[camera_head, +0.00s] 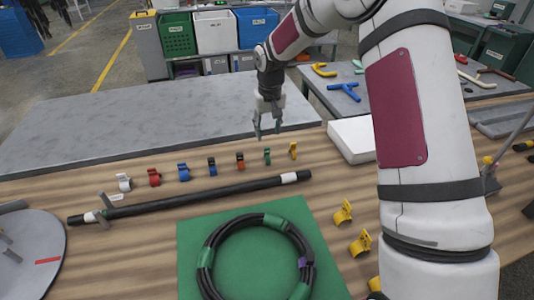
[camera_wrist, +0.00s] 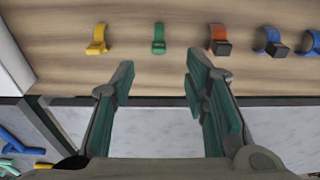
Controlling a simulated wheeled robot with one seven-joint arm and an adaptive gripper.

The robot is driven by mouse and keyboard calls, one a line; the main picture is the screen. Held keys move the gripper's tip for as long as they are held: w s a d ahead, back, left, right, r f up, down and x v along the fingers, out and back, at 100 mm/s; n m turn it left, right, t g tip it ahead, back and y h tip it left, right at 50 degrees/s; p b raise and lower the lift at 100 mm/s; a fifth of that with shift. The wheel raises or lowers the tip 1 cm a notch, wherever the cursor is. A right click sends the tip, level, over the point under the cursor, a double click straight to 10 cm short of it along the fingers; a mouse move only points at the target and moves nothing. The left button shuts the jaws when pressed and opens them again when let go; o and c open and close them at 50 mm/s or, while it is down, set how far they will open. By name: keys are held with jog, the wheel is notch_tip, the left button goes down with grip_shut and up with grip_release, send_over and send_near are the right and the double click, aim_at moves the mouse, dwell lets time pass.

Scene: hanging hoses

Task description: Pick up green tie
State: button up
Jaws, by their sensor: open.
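The green tie (camera_head: 267,156) stands on the wooden table in a row of small coloured ties, between an orange tie (camera_head: 240,160) and a yellow tie (camera_head: 293,150). It also shows in the wrist view (camera_wrist: 159,39), upright and clear of its neighbours. My gripper (camera_head: 267,132) is above the table's back edge, behind the green tie and apart from it. In the wrist view my gripper (camera_wrist: 158,80) has its two fingers spread, with nothing between them. The green tie lies beyond the fingertips, roughly between them.
A black hose (camera_head: 200,197) lies in front of the row. A coiled hose (camera_head: 207,255) with green bands rests on a green mat (camera_head: 187,235). A white box (camera_head: 350,138) stands right of the row. A grey table (camera_head: 130,125) lies behind.

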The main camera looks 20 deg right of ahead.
aim_at(267, 148)
jog(key=f, duration=0.5)
jog(key=shift+w+f, duration=0.15)
jog(key=shift+w, duration=0.2)
jog(key=shift+w+f+p, duration=0.15)
jog(key=shift+w+f, duration=0.05)
jog(key=shift+f, duration=0.65)
jog(key=shift+w+f+p, duration=0.15)
jog(key=shift+f, duration=0.65)
jog(key=shift+w+f+p, duration=0.15)
jog(key=shift+w+f, duration=0.05)
jog(key=shift+f, duration=0.65)
jog(key=c, duration=0.9)
